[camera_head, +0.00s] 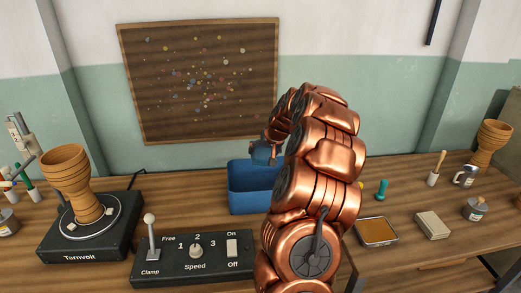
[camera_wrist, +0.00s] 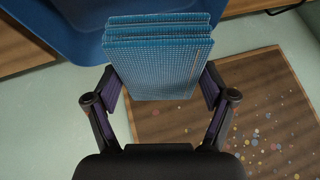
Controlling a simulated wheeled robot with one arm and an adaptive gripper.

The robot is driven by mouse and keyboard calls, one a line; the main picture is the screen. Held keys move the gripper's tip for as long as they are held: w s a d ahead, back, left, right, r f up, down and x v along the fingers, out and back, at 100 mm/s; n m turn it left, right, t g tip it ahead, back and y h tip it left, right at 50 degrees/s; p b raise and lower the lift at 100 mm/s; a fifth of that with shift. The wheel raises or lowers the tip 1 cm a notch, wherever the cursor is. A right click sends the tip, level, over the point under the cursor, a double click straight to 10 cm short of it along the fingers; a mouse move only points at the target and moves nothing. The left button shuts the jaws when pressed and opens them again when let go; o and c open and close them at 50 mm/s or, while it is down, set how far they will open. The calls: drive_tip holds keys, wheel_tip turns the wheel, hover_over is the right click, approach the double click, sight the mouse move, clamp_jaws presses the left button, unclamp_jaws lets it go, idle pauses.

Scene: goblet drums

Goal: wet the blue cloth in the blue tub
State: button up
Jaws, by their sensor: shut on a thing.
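The blue cloth (camera_wrist: 158,60) is folded in several layers and sits between the two fingers of my gripper (camera_wrist: 161,80), which is shut on it. In the head view the cloth (camera_head: 262,153) shows small, just above the rim of the blue tub (camera_head: 256,200). The tub stands on the bench at the back, partly hidden behind my copper arm. Part of the tub also shows at the top left of the wrist view (camera_wrist: 75,35). The inside of the tub is mostly hidden, and I cannot tell whether the cloth is wet.
A goblet drum (camera_head: 70,180) stands on a black turntable (camera_head: 88,240) at left. A control box (camera_head: 190,262) with a clamp lever is in front of the tub. A shallow tray (camera_head: 377,232), a pale block (camera_head: 432,225) and another drum (camera_head: 491,143) are at right. A speckled board (camera_head: 200,80) hangs behind.

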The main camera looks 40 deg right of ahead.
drive_tip(key=shift+f+b, duration=0.35)
drive_tip(key=shift+f, duration=1.85)
drive_tip(key=shift+f+b, duration=2.1)
drive_tip(key=shift+f, duration=2.2)
drive_tip(key=shift+r, duration=0.1)
drive_tip(key=shift+r+p, duration=1.25)
drive_tip(key=shift+r, duration=4.35)
drive_tip(key=shift+r+p, duration=0.3)
drive_tip(key=shift+r, duration=1.7)
